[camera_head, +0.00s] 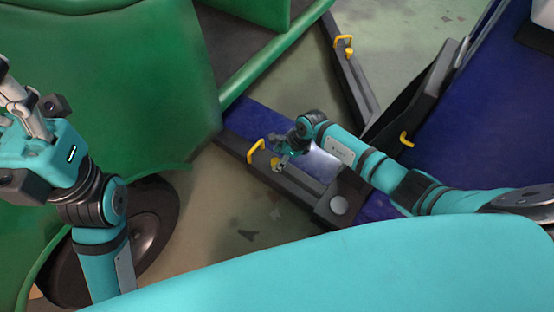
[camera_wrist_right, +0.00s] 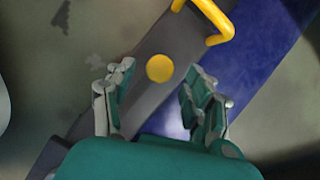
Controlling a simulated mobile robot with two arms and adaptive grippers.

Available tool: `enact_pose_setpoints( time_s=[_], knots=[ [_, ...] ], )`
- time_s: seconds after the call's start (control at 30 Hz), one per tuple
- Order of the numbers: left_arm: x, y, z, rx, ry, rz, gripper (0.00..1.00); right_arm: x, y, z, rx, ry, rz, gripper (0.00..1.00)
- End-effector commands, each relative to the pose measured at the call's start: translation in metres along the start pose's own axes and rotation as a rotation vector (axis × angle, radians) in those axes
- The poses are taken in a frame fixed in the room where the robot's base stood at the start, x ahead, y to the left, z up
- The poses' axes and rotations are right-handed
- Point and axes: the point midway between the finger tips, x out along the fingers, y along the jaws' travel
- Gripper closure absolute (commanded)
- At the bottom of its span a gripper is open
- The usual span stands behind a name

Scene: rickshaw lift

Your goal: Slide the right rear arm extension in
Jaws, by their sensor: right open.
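The rear arm extension, a dark grey beam (camera_head: 314,187), lies diagonally over the floor in the head view. It carries a yellow handle (camera_head: 256,150) and a round yellow button (camera_head: 275,162). My right gripper (camera_head: 282,149) is just above the beam, beside the handle. In the right wrist view my right gripper (camera_wrist_right: 160,84) is open and empty. The button (camera_wrist_right: 159,68) shows between its fingers, and the handle (camera_wrist_right: 213,20) is beyond the fingertips, apart from them. My left gripper (camera_head: 18,108) is at the left edge; its finger opening is unclear.
A green rickshaw (camera_head: 120,80) with a black wheel (camera_head: 146,222) stands at the left. Another dark arm (camera_head: 350,80) with a yellow handle (camera_head: 343,40) reaches towards the back. A dark upright plate (camera_head: 415,100) and blue lift body (camera_head: 480,130) are at the right.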

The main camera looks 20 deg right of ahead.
Motion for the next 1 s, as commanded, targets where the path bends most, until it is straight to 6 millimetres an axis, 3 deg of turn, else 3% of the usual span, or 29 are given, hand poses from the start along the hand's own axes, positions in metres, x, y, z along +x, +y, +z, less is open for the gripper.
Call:
enact_pose_setpoints(
  time_s=[0.03,0.2,0.57,0.9,1.0],
  knots=[
    [-0.001,0.001,-0.001,0.002,0.019,0.006,0.60,0.011,0.003,-0.002,-0.001,-0.001,0.001,0.46],
    [0.006,0.002,-0.003,0.006,0.045,0.017,0.60,0.023,0.008,-0.001,-0.003,-0.001,0.001,0.46],
    [0.009,0.002,-0.003,0.007,0.051,0.020,0.60,0.024,0.010,-0.001,-0.003,0.000,0.001,0.48],
    [0.009,0.002,-0.003,0.007,0.050,0.020,0.60,0.024,0.009,-0.001,-0.003,0.000,0.001,0.92],
    [0.009,0.002,-0.003,0.007,0.051,0.020,0.60,0.024,0.009,-0.001,-0.003,0.000,0.001,1.00]
  ],
)
